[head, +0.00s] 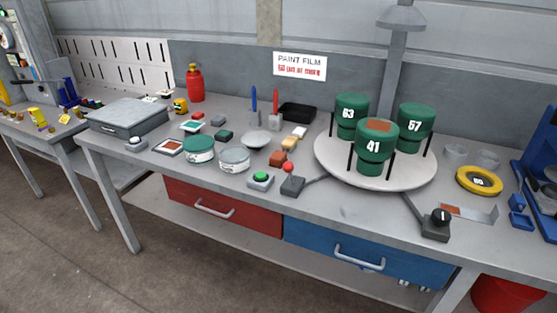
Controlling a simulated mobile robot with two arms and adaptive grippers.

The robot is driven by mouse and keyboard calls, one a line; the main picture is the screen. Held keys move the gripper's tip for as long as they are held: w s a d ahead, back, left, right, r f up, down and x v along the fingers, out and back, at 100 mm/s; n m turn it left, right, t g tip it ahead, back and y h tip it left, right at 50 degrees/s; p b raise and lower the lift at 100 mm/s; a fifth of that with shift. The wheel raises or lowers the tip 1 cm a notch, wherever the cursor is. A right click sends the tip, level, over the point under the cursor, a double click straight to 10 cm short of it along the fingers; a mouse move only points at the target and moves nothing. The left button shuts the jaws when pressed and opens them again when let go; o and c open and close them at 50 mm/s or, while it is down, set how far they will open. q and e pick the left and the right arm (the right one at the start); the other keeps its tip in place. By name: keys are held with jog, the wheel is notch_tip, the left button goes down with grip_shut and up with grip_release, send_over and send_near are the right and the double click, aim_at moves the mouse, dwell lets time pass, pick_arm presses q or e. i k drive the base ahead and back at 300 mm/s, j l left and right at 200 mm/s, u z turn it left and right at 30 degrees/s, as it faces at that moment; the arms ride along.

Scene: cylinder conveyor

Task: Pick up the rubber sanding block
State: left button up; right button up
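Several small blocks lie on the grey workbench (340,212), and I cannot tell for certain which is the rubber sanding block. A reddish-brown block (278,158) lies near the middle, left of the round turntable. A tan block (289,143) and a whitish block (299,132) lie just behind it. A dark green block (223,136) lies further left, with a small grey block (217,120) behind it. A dark grey block-like piece (292,186) is near the front edge. Neither of my grippers is in view.
The white turntable (327,162) carries green numbered cans (376,148). A green button box (261,181), lidded tins (199,149) and a shallow bowl (257,139) crowd the blocks. A grey case (128,117) is at left.

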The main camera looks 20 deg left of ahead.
aim_at(277, 159)
jog(key=i+l+u, duration=0.15)
jog(key=i+u, duration=0.25)
jog(key=i+l+u, duration=0.15)
jog(key=u, duration=0.2)
jog(key=l, duration=0.1)
